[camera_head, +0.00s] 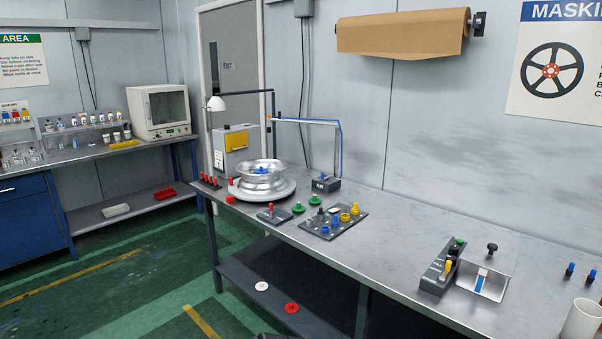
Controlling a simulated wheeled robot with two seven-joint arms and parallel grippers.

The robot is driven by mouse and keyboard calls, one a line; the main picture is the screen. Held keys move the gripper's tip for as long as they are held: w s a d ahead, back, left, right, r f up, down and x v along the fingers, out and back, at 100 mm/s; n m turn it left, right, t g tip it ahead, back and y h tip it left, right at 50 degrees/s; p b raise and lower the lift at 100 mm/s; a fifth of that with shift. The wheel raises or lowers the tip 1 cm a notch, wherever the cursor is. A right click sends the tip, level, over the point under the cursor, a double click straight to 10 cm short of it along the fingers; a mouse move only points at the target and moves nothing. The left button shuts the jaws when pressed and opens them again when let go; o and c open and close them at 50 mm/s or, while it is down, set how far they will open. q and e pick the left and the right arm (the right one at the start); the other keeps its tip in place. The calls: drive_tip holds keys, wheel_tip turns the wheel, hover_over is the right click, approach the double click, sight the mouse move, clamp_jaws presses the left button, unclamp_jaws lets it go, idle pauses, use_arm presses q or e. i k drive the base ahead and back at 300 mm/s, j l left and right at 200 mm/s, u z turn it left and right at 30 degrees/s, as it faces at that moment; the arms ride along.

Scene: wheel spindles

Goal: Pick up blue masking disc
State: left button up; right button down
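I cannot tell for sure which blue thing is the masking disc. A small blue piece (262,171) sits in the middle of a silver wheel (263,184) on a round turntable (284,194). Small blue knobbed pieces (325,230) stand on a dark tray (318,233) with yellow, white and dark ones. Neither of my grippers shows in the head view.
The metal bench (400,238) runs along the wall, clear in its middle. Green knobs (315,200) stand near the tray. A dark holder (438,272), metal tray (492,284) and white cup (581,320) are at right. White (261,286) and red (292,308) discs lie below.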

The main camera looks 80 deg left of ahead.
sight(261, 171)
drive_tip(key=u, duration=3.05)
drive_tip(key=i+j+u, duration=0.35)
drive_tip(key=i, duration=0.65)
drive_tip(key=i+u, duration=0.3)
drive_tip(key=i, duration=0.65)
